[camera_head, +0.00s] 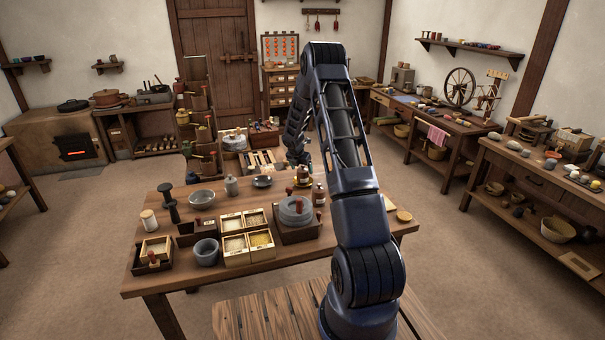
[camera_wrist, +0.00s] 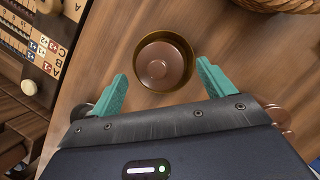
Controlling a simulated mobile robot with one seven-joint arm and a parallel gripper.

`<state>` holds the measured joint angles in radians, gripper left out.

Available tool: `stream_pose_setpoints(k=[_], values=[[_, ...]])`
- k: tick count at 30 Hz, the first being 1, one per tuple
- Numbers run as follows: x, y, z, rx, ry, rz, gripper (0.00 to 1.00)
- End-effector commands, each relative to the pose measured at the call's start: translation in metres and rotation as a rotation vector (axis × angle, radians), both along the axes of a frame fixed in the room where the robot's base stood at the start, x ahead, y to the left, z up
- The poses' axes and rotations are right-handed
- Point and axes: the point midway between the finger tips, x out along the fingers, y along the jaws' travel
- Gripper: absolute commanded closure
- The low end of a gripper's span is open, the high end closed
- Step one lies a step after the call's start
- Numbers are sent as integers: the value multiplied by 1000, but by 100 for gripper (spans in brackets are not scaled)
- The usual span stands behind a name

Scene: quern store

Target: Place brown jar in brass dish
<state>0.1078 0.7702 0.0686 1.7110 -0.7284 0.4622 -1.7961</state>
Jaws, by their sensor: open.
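The brown jar (camera_wrist: 158,66) shows from above in the wrist view as a round brown shape with a paler disc at its middle. It appears to stand inside the brass dish (camera_wrist: 141,80), whose gold rim rings it. In the head view the jar (camera_head: 303,173) is small and dark, with the yellowish dish (camera_head: 297,184) under it near the table's far edge. My gripper (camera_wrist: 161,72) is open, its teal fingers apart on either side of the dish's near part, holding nothing. In the head view my gripper (camera_head: 302,160) is just above the jar, partly hidden by my arm.
Another brown jar (camera_head: 319,196) stands close by on the table. A stone quern (camera_head: 295,209), grain boxes (camera_head: 234,246) and grey bowls (camera_head: 201,198) fill the table to the left. A wicker basket (camera_wrist: 275,4) is at the wrist view's top right.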

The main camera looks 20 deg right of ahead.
Motion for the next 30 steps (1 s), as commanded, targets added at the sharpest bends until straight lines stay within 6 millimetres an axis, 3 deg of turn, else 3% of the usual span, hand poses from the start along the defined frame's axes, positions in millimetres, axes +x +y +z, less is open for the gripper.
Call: stream_pose_setpoints(k=[9, 20, 23, 30], values=[[-16, 15, 54, 0, -1, -2, 19], [-28, 22, 88, 7, -13, -33, 19], [-39, 24, 113, 26, -40, -106, 19], [-92, 30, 193, 102, -131, -379, 19]])
